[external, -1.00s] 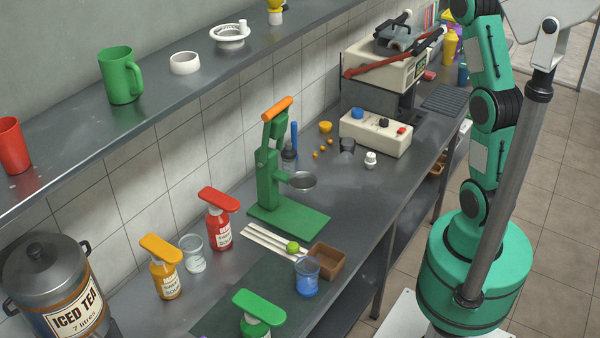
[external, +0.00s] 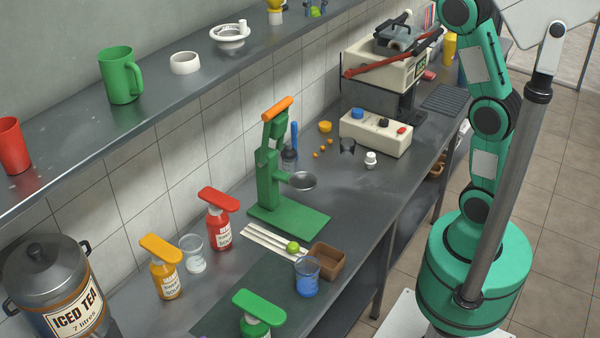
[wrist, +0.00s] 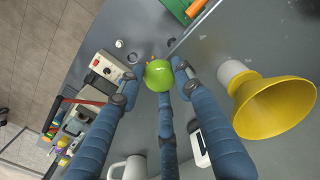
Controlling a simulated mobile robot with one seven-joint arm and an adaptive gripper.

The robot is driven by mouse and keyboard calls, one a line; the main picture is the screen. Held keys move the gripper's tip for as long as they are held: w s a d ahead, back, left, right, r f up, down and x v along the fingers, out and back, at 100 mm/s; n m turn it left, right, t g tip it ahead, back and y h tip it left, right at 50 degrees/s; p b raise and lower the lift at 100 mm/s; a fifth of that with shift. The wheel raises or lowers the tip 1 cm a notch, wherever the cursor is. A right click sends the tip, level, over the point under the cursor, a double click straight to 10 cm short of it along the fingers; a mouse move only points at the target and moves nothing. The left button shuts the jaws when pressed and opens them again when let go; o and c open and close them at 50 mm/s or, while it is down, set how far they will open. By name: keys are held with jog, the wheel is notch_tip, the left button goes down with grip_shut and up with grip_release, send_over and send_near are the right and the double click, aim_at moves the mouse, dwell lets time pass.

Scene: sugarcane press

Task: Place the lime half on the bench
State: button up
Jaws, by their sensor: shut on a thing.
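The lime half (wrist: 159,75) is a shiny green rounded piece in the wrist view, and its cut face is hidden. My gripper (wrist: 160,72) has blue fingers closed around it. In the external view my gripper (external: 316,8) shows only as small blue tips at the top edge, with a bit of the green lime half (external: 313,13) between them, high by the wall shelf. The bench (external: 335,240) lies below. A second round green piece (external: 292,247) lies on the bench beside pale sticks.
A yellow funnel (wrist: 275,105) stands close to the fingers on the wall shelf (external: 155,108). On the bench are a green press (external: 268,180), a cream control box (external: 376,133), a brown tray (external: 328,262) and several sauce bottles. Bare bench lies right of the press.

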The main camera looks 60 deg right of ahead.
jog(key=s+a+n, duration=0.2)
jog(key=a+n, duration=0.1)
jog(key=a, duration=1.3)
jog(key=n, duration=0.7)
send_over(282, 300)
notch_tip(282, 300, down, 52)
jog(key=shift+d+f, duration=0.1)
notch_tip(282, 300, down, 13)
jog(key=b, duration=0.3)
jog(key=shift+w+f, duration=0.1)
jog(key=shift+f, duration=0.1)
jog(key=shift+f+b, duration=0.55)
jog(key=shift+f, duration=1.7)
